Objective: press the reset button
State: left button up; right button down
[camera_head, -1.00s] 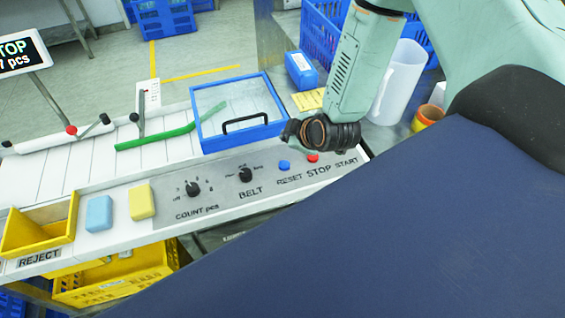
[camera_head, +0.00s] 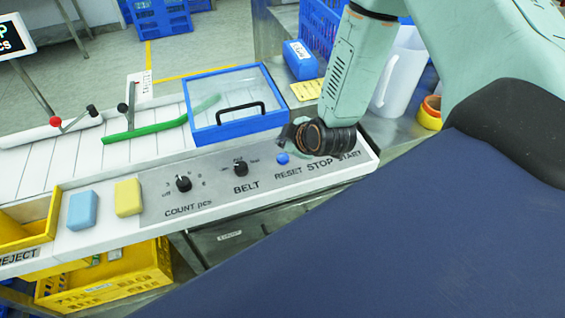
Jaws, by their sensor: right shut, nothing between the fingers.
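The blue reset button (camera_head: 282,158) sits on the grey control panel (camera_head: 225,207) above the printed word RESET. My right gripper (camera_head: 290,131) is shut and empty. In the picture it is just above and to the right of the reset button, and I see no clear contact with it. The gripper and its dark wrist cover the spot above STOP and START, so the red stop button is hidden. My left gripper is out of view.
Left on the panel are the BELT knob (camera_head: 240,168) and COUNT knob (camera_head: 183,183), then yellow (camera_head: 128,197) and blue (camera_head: 83,210) blocks. A blue-framed clear cover (camera_head: 237,136) stands behind the buttons. A white jug (camera_head: 400,75) is at the right.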

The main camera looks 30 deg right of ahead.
aim_at(284, 159)
jog(key=f, duration=0.1)
jog(key=f+b, duration=0.1)
jog(key=shift+s+f+b, duration=0.25)
jog(key=shift+f+b, duration=0.05)
jog(key=shift+w+a+f, duration=0.1)
jog(key=shift+f, duration=0.05)
jog(key=shift+w, duration=0.15)
jog(key=shift+s, duration=0.2)
jog(key=shift+w, duration=0.15)
dwell(0.4)
jog(key=shift+f, duration=0.1)
jog(key=shift+f, duration=0.35)
